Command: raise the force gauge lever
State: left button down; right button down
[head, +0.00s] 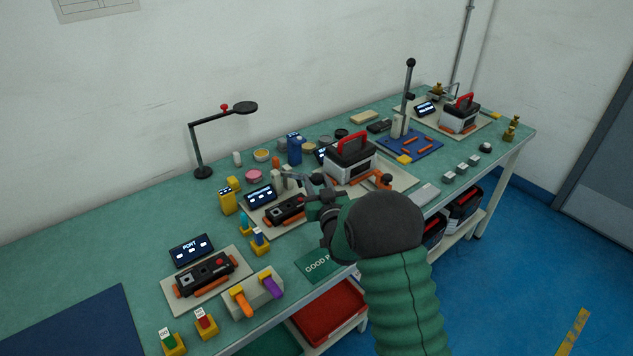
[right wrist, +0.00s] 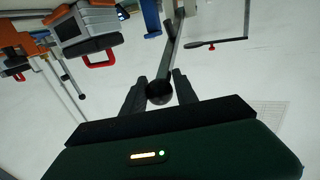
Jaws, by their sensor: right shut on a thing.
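The force gauge lever (head: 298,177) is a grey bar near the middle of the bench, running from a light post toward my right gripper (head: 316,187). In the right wrist view the lever (right wrist: 171,50) ends in a dark ball knob (right wrist: 160,92). The knob sits between the two fingers of my right gripper (right wrist: 160,90), which is shut on it. In the head view the knob is hidden by the gripper. A black and orange device (head: 289,209) lies on a pale plate just left of the gripper. My left gripper is in neither view.
A grey and black box with a red handle (head: 350,160) stands close behind and right of my gripper. A small dark display (head: 261,195) and a yellow block (head: 228,202) stand to its left. A black lamp (head: 203,172) is at the back.

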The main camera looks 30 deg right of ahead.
jog(key=shift+s+d+r, duration=0.1)
jog(key=shift+d+r, duration=0.1)
jog(key=shift+d, duration=0.1)
